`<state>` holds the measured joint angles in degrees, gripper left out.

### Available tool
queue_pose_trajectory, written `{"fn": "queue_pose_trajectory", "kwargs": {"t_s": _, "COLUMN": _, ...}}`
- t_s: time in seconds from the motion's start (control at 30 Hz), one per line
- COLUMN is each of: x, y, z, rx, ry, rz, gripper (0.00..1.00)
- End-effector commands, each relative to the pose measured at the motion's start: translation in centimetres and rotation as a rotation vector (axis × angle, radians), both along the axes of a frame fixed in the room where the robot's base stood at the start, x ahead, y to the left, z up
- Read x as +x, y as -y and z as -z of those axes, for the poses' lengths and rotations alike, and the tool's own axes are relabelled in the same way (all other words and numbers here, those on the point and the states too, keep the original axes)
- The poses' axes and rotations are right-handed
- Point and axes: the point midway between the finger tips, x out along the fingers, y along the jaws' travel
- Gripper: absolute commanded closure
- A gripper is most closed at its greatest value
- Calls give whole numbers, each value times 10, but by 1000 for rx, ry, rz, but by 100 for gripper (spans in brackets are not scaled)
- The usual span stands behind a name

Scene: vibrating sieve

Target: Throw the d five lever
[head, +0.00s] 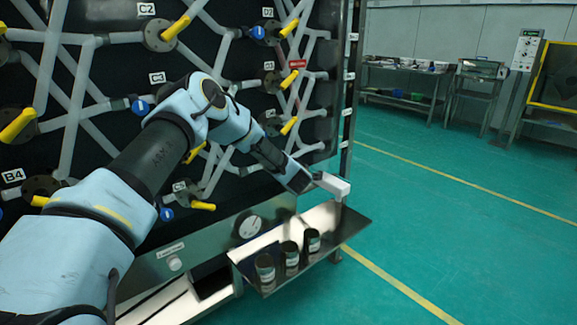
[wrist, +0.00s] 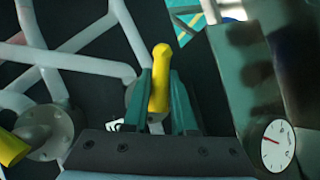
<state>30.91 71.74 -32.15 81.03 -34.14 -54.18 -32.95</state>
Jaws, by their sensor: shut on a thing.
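A yellow lever (wrist: 160,62) stands between the two green fingers of my gripper (wrist: 160,80) in the wrist view. My gripper is shut on it. A label beside the lever's base is mostly covered by a finger and cannot be read, so the pictures alone do not confirm it is d five. In the head view my arm reaches across the pipe panel to its lower right side. The held lever is not clearly visible there.
Other yellow levers sit nearby, one at the wrist view's left edge (wrist: 12,148) and one low on the panel (head: 202,206). A round gauge (head: 250,226) is below. A metal shelf (head: 345,222) with dark containers (head: 291,257) juts out. Green floor (head: 440,215) is clear at right.

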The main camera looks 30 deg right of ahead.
Motion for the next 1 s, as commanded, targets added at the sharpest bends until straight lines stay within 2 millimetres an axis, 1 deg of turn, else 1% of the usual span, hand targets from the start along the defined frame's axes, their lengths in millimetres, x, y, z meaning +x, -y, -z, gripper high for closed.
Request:
{"fn": "queue_pose_trajectory", "kwargs": {"t_s": 0.03, "x": -1, "y": 1, "z": -4, "rx": 32, "ry": -7, "rz": 1, "gripper": 100}}
{"fn": "queue_pose_trajectory", "kwargs": {"t_s": 0.2, "x": -1, "y": 0, "z": -1, "rx": 132, "ry": -26, "rz": 1, "gripper": 100}}
{"fn": "queue_pose_trajectory", "kwargs": {"t_s": 0.4, "x": -1, "y": -1, "z": 2, "rx": 204, "ry": -40, "rz": 0, "gripper": 100}}
{"fn": "queue_pose_trajectory", "kwargs": {"t_s": 0.63, "x": -1, "y": -1, "z": 3, "rx": 235, "ry": -45, "rz": 0, "gripper": 100}}
{"fn": "queue_pose_trajectory", "kwargs": {"t_s": 1.0, "x": -1, "y": -2, "z": 4, "rx": 237, "ry": -46, "rz": 0, "gripper": 100}}
